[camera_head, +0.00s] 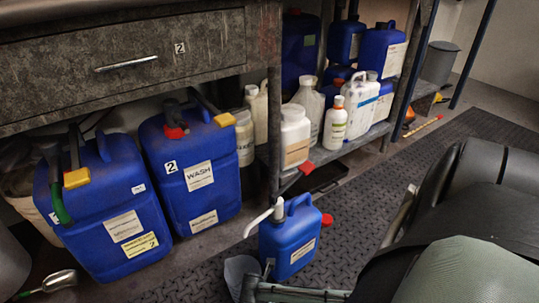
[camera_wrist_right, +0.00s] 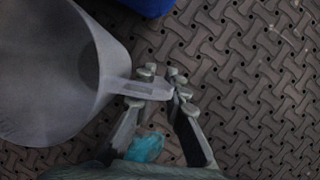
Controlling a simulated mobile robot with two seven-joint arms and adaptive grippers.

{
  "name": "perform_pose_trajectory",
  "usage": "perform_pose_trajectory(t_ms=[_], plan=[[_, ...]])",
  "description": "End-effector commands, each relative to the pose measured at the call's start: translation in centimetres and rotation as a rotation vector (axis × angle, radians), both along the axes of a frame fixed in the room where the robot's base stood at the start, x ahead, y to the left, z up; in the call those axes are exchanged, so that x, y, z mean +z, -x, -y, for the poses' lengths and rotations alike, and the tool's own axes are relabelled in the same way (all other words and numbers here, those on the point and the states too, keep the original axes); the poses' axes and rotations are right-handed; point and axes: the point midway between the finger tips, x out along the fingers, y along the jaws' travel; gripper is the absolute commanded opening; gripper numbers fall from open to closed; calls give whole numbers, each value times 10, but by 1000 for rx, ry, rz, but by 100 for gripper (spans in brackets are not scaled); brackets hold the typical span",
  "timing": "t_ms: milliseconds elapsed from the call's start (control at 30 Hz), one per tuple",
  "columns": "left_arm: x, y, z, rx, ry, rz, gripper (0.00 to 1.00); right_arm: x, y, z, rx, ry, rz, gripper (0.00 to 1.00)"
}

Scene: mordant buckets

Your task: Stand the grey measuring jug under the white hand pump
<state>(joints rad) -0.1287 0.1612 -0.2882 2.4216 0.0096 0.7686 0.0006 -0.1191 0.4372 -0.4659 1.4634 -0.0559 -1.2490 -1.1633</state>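The grey measuring jug (camera_head: 238,270) is near the bottom middle of the head view, close below the spout end of the white hand pump (camera_head: 262,218). The pump sits on a small blue canister (camera_head: 290,243) on the floor mat. The jug fills the left of the right wrist view (camera_wrist_right: 50,70), mouth towards the camera. My right gripper (camera_wrist_right: 162,82) has its fingers closed about the jug's handle (camera_wrist_right: 148,89), one on each side. It also shows in the head view (camera_head: 258,277). I cannot tell whether the jug touches the mat. My left gripper is out of view.
Two large blue canisters (camera_head: 105,215) (camera_head: 195,170) stand left under the drawer bench. A shelf behind holds white bottles (camera_head: 335,125) and more blue canisters. A metal scoop (camera_head: 60,281) lies bottom left. The dark patterned mat (camera_head: 365,205) is clear right of the small canister.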

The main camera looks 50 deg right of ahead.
Motion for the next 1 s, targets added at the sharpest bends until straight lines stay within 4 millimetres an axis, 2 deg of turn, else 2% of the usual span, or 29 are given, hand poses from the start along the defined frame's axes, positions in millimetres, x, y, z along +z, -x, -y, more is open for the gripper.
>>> perform_pose_trajectory(t_ms=[33, 167, 433, 533, 633, 700, 1000], plan=[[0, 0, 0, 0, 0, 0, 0, 0, 0, 0, 0, 0, 0, 16], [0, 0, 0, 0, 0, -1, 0, 0, 0, 0, 0, 0, 0, 32], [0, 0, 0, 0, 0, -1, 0, 0, 0, 0, 0, 0, 0, 32], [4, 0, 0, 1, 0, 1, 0, 6, 0, -2, 0, 0, 0, 32], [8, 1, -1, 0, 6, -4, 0, 20, 1, -7, 0, -1, 1, 32], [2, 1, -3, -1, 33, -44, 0, 34, 3, -11, 1, -1, 0, 32], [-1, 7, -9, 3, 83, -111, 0, 91, 9, -35, 1, -1, 2, 32]])
